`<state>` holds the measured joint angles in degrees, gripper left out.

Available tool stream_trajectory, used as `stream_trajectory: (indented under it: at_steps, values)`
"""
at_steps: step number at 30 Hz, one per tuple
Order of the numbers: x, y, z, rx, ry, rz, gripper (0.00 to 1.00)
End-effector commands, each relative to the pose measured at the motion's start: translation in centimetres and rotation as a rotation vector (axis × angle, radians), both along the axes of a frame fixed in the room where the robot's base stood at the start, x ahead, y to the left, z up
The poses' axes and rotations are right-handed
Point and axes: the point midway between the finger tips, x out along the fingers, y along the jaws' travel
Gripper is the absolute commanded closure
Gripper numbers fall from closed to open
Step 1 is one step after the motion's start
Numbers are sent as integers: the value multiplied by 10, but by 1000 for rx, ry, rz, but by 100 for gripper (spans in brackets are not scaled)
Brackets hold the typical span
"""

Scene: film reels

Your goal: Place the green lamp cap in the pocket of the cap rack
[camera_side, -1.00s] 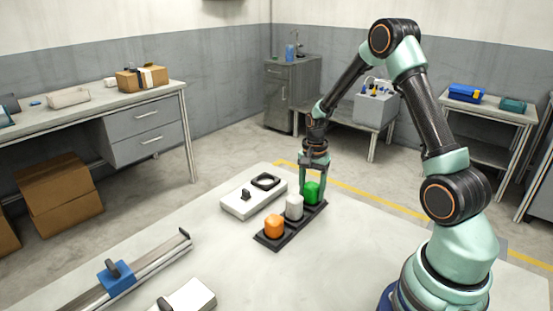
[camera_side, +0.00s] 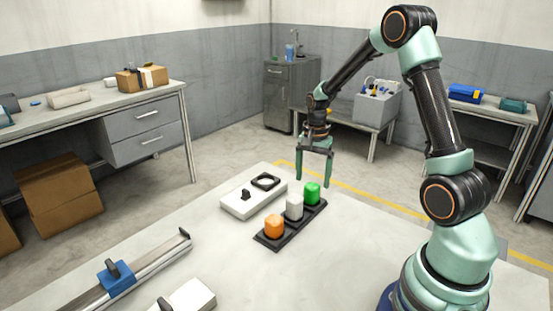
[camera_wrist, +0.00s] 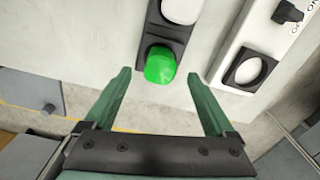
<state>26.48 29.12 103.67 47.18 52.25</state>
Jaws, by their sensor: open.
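The green lamp cap (camera_side: 312,193) sits at the far end of the black cap rack (camera_side: 272,243), in the end pocket, with a white cap (camera_side: 294,208) and an orange cap (camera_side: 274,226) in line beside it. In the wrist view the green cap (camera_wrist: 160,65) shows ahead of and between my fingertips, apart from both. My gripper (camera_side: 315,185) is open and empty, raised just above and beyond the green cap. In the wrist view its two fingers (camera_wrist: 160,80) stand wide apart.
A white box with a black switch and a black square ring (camera_side: 265,181) stands close to the left of the rack. A rail with a blue slider (camera_side: 116,278) and another white box (camera_side: 187,297) lie at the front left. The table right of the rack is clear.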

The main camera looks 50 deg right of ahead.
Motion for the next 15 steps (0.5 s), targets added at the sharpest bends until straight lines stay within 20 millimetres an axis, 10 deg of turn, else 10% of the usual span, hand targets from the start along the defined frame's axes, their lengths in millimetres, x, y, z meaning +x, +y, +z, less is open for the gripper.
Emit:
stream_trajectory:
  at_steps: [15]
  values:
    - [0,2,73,-3,-6,14,11]
